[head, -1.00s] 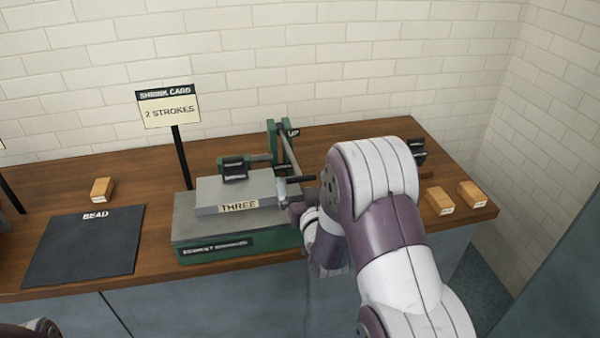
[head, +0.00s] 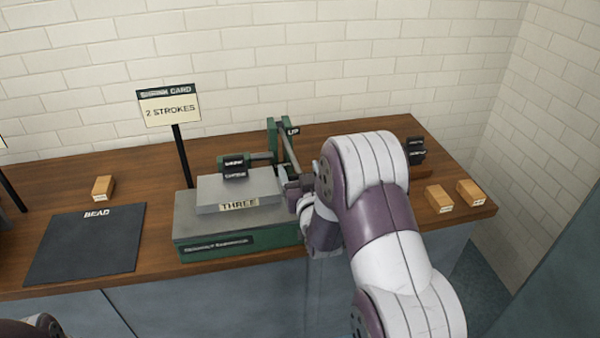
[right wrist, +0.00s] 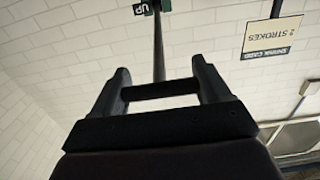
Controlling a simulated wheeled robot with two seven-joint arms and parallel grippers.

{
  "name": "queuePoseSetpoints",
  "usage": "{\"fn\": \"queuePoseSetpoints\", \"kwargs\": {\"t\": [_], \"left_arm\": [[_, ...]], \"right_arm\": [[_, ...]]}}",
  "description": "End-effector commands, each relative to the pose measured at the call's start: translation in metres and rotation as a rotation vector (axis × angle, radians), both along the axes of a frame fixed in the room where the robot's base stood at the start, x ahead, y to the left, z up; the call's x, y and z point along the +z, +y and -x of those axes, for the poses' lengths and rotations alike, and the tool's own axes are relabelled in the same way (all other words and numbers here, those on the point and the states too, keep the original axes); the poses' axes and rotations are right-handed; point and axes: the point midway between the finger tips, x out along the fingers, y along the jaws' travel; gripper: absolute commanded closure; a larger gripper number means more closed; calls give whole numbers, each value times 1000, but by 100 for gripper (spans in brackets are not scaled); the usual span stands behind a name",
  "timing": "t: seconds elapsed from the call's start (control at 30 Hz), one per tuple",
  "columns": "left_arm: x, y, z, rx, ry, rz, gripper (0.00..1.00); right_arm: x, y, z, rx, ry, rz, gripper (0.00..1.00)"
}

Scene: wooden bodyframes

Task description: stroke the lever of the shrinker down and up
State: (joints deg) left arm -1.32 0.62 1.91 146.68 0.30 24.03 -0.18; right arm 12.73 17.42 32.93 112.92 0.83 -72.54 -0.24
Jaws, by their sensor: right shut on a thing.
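The shrinker (head: 215,240) is a green and grey machine on the bench, with a grey block labelled "THREE" (head: 238,206) on top. Its lever (head: 289,152) is a thin rod at the right side, slanting down towards me from a green post with an "UP" label (head: 293,131). My right gripper (head: 290,186) is at the lever's lower end, shut on the handle, which it largely hides. In the right wrist view, a dark bar (right wrist: 158,90) spans between the fingers and the lever rod (right wrist: 158,45) runs away from it. My left gripper is not in view.
A "SHRINK CARD" sign (head: 169,104) reading "2 STROKES" stands behind the shrinker. A dark "BEAD" mat (head: 85,248) lies left, with a wooden block (head: 103,188) behind it. Two wooden blocks (head: 439,198) (head: 471,193) sit at the right end.

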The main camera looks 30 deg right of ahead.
Motion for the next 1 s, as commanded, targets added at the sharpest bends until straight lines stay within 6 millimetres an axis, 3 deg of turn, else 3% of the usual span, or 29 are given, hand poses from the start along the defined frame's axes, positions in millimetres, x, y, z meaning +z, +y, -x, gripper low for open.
{"fn": "queuePoseSetpoints", "kwargs": {"t": [0.27,0.4,0.6,0.7,1.0], "left_arm": [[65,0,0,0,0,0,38],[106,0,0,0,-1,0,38],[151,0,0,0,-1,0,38],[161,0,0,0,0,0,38],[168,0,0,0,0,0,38]], "right_arm": [[54,-2,-8,0,122,-29,78],[88,-5,-19,0,227,-54,78],[125,-10,-41,0,381,-92,77],[138,-13,-53,0,450,-108,77],[165,-20,-82,0,442,-106,76]]}}
